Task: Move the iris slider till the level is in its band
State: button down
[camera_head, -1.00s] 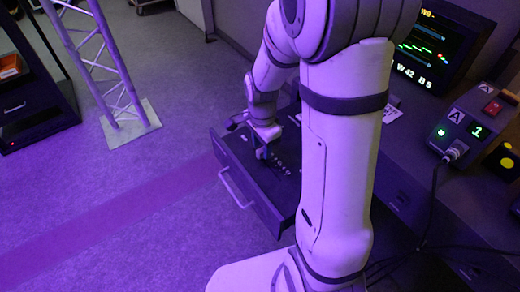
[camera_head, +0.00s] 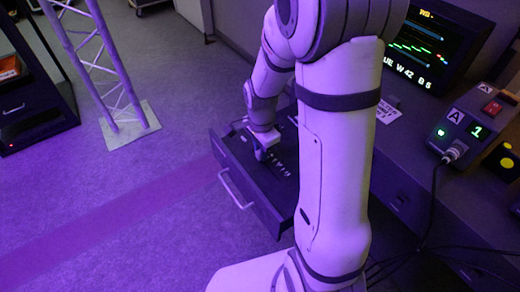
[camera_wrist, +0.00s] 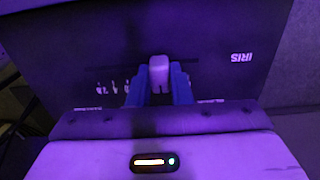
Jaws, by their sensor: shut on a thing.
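In the wrist view, my gripper (camera_wrist: 158,88), with blue fingers, is closed around a pale slider knob (camera_wrist: 159,70). The knob stands in a thin dark slot on a dark panel (camera_wrist: 210,30), with the upside-down label IRIS (camera_wrist: 241,57) to the right. White markings lie left of the fingers. In the head view, my gripper (camera_head: 261,153) is low over the open drawer panel (camera_head: 233,160); the knob is too small to make out there. A monitor (camera_head: 441,42) at the upper right shows a coloured stepped trace and partly hidden text; its band cannot be made out clearly.
A box (camera_head: 476,122) with a red switch, a green light and a display reading 1 sits on the console at right, with a cable plugged in. A white truss (camera_head: 100,60) stands at left. Floor left of the drawer is clear.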

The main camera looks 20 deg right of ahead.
jog(key=shift+s+d, duration=0.2)
jog(key=shift+s, duration=0.4)
jog(key=shift+w, duration=0.1)
jog(key=c, duration=1.3)
grip_release()
jog(key=shift+r+p, duration=0.65)
jog(key=shift+r, duration=3.25)
